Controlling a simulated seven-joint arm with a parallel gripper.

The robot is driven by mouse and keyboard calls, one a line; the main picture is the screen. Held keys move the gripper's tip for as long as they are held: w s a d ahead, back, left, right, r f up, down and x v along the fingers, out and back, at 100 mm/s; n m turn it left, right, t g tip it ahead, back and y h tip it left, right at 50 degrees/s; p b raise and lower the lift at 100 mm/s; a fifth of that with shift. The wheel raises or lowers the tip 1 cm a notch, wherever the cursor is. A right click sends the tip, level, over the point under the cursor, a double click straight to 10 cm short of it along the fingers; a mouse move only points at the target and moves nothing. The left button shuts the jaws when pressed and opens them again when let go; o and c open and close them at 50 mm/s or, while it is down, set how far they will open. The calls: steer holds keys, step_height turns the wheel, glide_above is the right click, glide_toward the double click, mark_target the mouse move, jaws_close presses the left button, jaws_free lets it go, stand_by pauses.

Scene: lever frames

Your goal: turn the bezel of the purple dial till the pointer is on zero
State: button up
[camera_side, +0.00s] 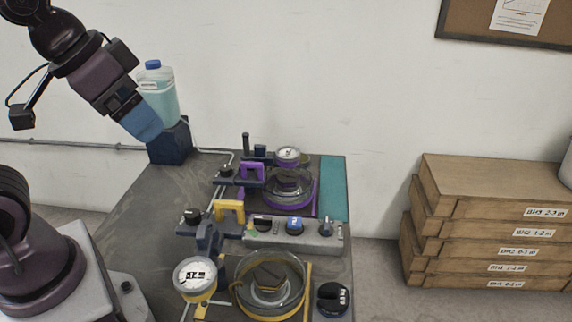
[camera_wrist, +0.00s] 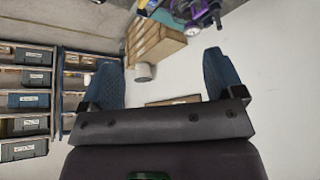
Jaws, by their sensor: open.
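The purple dial (camera_side: 288,155) is a small white-faced gauge on the purple fixture (camera_side: 310,198) at the back of the bench in the side view. Its pointer and bezel marks are too small to read.
A yellow gauge (camera_side: 195,277) and yellow fixture stand at the bench front. A grey control box (camera_side: 300,236) lies between the fixtures. A jug (camera_side: 158,95) of pale liquid stands on a dark block behind my gripper. Stacked wooden boxes (camera_side: 490,220) are at right.

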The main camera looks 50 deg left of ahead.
steer(key=shift+c, duration=1.4)
steer(key=n+g, duration=0.6)
steer(key=n, duration=0.2)
glide_toward(287, 153)
step_height(287, 153, down, 9)
steer(key=shift+s+r, duration=0.15)
steer(key=shift+r, duration=0.05)
